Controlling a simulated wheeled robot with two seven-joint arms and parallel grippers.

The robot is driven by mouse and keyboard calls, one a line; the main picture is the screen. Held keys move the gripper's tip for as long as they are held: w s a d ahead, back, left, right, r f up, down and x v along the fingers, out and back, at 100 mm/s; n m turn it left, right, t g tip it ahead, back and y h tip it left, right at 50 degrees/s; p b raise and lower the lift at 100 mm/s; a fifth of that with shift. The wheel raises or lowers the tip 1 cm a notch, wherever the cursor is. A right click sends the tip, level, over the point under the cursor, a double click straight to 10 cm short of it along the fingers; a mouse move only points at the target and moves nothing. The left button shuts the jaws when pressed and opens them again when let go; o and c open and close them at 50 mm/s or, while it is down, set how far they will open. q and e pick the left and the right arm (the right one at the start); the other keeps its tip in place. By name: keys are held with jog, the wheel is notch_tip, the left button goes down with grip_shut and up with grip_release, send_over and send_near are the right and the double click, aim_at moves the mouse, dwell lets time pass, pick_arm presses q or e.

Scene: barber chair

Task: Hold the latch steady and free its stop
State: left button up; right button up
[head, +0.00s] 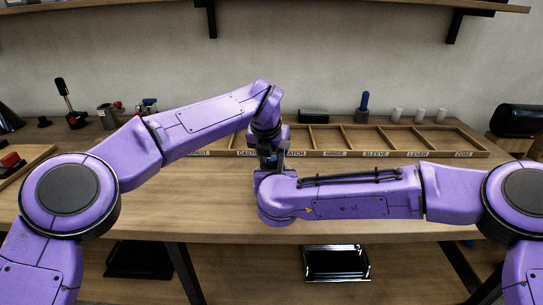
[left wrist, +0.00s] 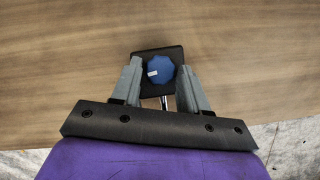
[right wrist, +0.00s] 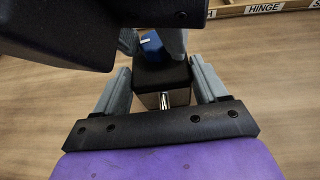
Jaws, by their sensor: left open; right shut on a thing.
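The latch is a black block (right wrist: 160,78) with a blue knob (left wrist: 160,68) on its face; I take the knob for its stop. In the right wrist view, my right gripper (right wrist: 158,66) is shut on the block, a finger at each side. A short metal pin (right wrist: 164,99) shows at the block's near end. My left gripper (left wrist: 160,66) is open, its fingers on either side of the blue knob. Whether they touch it I cannot tell. In the head view both grippers meet over the bench, and the arms mostly hide the latch.
A wooden tray (head: 400,155) with labelled compartments, LATCH and HINGE among them, lies behind the grippers; the compartments I can see look empty. A blue-handled tool (head: 363,106) and white cylinders (head: 420,115) stand behind it. The bench top (head: 390,220) is clear at the front.

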pick_arm(q)
jog(key=c, duration=0.8)
jog(key=shift+a+m+h, duration=0.1)
jog(key=shift+m+h, duration=0.3)
jog(key=shift+m, duration=0.4)
jog(key=o, duration=0.8)
jog(key=shift+r, duration=0.1)
jog(key=v, duration=1.2)
